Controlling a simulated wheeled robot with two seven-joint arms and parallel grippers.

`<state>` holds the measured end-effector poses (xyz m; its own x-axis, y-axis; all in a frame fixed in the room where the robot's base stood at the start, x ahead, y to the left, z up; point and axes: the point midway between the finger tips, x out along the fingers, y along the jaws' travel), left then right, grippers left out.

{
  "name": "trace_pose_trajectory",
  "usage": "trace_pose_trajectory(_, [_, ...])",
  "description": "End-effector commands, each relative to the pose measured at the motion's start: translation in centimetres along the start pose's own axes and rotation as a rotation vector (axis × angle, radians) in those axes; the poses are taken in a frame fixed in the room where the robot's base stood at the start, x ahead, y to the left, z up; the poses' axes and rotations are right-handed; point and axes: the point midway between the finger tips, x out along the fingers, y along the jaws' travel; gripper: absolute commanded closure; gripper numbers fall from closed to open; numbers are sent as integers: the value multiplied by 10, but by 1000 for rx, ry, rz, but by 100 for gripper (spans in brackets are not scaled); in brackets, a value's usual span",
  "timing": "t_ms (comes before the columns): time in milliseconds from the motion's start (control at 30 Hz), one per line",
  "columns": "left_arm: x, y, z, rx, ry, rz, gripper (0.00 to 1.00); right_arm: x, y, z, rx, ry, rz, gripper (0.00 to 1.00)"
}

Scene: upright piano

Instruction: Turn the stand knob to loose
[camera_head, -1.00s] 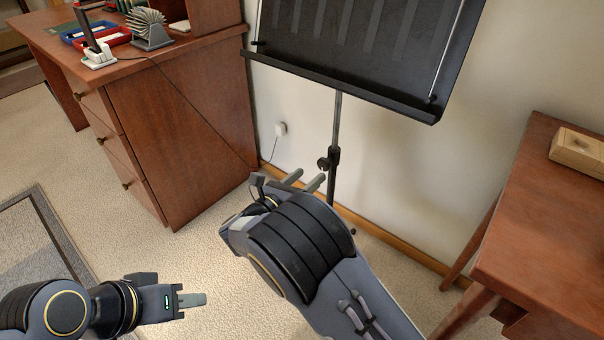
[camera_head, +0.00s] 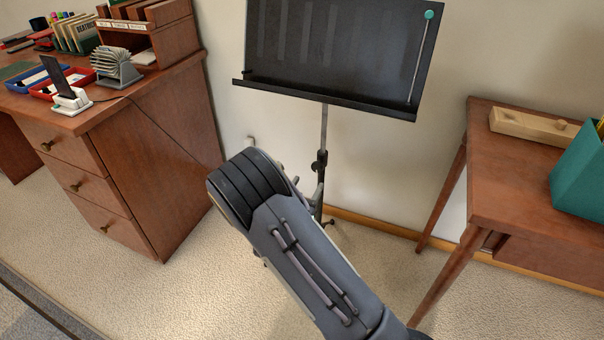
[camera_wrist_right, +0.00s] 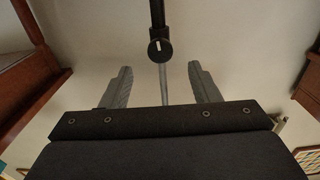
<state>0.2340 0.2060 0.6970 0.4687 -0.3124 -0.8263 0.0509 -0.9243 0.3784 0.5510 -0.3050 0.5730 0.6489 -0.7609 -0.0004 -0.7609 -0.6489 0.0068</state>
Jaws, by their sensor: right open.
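The black music stand (camera_head: 340,50) stands upright against the wall. Its stand knob (camera_head: 316,166) is a small dark piece on the pole below the desk. In the right wrist view the knob (camera_wrist_right: 161,50) is round and black with a short pale upright mark. My right gripper (camera_wrist_right: 160,70) is open and empty. Its two grey fingers lie to either side of the knob's line, and the knob appears just beyond the fingertips, with no visible contact. In the head view my right arm partly hides the gripper (camera_head: 306,187) and the lower stand. My left gripper is out of view.
A wooden desk (camera_head: 150,160) with drawers, trays and a card holder stands at left. A wooden table (camera_head: 525,185) at right holds a wooden box (camera_head: 530,125) and a teal container (camera_head: 582,175).

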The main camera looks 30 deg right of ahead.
Motion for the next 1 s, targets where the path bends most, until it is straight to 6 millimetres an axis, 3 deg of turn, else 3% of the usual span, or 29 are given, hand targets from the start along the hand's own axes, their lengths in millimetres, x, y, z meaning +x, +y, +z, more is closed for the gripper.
trace_pose_trajectory(333, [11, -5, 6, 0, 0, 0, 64, 53, 0, 1, 6, 2, 2, 44])
trace_pose_trajectory(733, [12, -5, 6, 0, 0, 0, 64, 64, -1, 0, 6, 1, -1, 44])
trace_pose_trajectory(1000, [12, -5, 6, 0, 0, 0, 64, 64, -1, 0, 6, 1, -1, 77])
